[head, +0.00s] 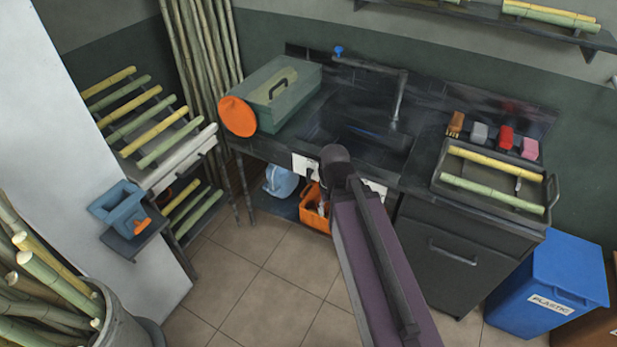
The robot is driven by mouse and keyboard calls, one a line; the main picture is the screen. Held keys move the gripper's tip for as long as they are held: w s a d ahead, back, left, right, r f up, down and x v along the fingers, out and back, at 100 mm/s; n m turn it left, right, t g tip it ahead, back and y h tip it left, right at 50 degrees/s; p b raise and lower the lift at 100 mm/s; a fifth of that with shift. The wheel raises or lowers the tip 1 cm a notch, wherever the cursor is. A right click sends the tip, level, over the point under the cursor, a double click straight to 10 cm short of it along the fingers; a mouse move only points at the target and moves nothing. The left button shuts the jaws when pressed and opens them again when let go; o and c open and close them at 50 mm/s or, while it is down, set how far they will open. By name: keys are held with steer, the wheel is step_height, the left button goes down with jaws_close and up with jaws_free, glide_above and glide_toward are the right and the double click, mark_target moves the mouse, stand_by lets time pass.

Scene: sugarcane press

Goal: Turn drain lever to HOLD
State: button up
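A dark sink basin (365,132) is set in the black counter, with a tall faucet (399,95) at its back right. A small blue knob (339,51) sits on the wall ledge behind the sink. Two white plates show on the counter's front below the sink, a left plate (305,167) and a right plate (375,188); any writing on them is too small to read. I cannot make out the drain lever; my arm covers the front between the plates. My arm reaches up from the bottom to the sink's front edge. My gripper does not show.
A green box (276,92) and orange disc (237,117) stand left of the sink. A tray (491,178) with cane pieces is at right. An orange bin (315,208) stands under the sink. A blue plastic bin (546,287) is at lower right. The tiled floor (255,268) is clear.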

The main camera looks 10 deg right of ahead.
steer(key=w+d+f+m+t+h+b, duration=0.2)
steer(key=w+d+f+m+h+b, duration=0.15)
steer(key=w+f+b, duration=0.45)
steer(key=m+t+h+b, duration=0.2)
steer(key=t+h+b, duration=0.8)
steer(key=b, duration=2.3)
glide_toward(310, 174)
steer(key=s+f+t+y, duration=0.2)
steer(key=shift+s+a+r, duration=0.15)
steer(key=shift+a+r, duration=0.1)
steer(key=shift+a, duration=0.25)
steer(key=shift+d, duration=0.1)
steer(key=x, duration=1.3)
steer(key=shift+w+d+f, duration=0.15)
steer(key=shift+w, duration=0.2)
